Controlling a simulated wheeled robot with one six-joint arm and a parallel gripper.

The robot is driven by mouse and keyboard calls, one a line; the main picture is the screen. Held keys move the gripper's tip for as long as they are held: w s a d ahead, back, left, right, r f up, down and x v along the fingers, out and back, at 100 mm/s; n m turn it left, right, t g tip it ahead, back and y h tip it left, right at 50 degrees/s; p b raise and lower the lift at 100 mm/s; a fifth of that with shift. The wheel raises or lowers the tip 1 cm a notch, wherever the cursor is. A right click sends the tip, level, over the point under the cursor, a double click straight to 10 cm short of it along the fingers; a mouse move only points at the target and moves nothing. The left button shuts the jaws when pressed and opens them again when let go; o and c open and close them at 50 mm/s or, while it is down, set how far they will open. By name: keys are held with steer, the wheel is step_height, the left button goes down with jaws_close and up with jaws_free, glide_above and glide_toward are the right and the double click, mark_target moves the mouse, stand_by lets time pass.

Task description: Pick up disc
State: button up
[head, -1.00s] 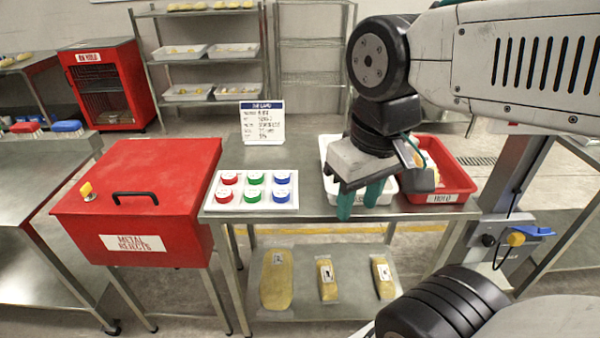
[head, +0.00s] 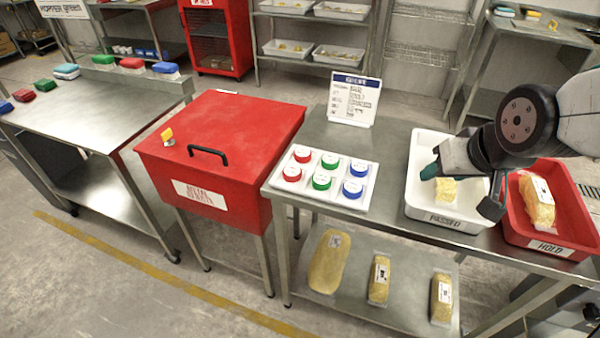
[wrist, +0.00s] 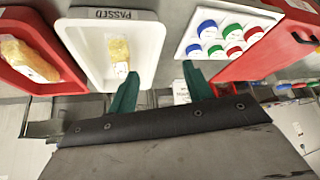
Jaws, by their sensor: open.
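The discs are red, green and blue round pieces in a white tray (head: 357,204) on the steel table. In the head view there is a red disc (head: 302,154), a green disc (head: 329,161) and a blue disc (head: 352,189), with others beside them. The same discs show at the upper right of the wrist view, with a blue one (wrist: 208,27) nearest the fingers. My gripper (head: 462,188) is open and empty, over the white PASSED tray, to the right of the disc tray. Its green fingers also show in the wrist view (wrist: 160,85). No disc is between them.
The PASSED tray (head: 412,193) holds a yellow pack (head: 446,190). Right of it, the red HOLD tray (head: 508,222) holds another pack (head: 537,203). A sign (head: 354,98) stands behind the discs. The red metal rejects box (head: 240,130) stands left of the table.

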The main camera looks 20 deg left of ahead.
steer(key=w+a+f+n+t+y, duration=0.1)
steer(key=w+a+f, duration=0.25)
steer(key=a, duration=0.35)
steer(key=w+a+f+n+t+y, duration=0.1)
steer(key=w+a+f+y, duration=0.1)
steer(key=a+f, duration=0.35)
steer(key=n+t+y, duration=0.2)
steer(key=n+y, duration=0.1)
steer(key=y, duration=0.1)
glide_toward(292, 171)
steer(key=shift+w+a+f, duration=0.2)
steer(key=shift+a+f, duration=0.25)
steer(key=x, duration=0.7)
steer(key=shift+w+r, duration=0.1)
steer(key=shift+w, duration=0.3)
steer(key=c, duration=0.6)
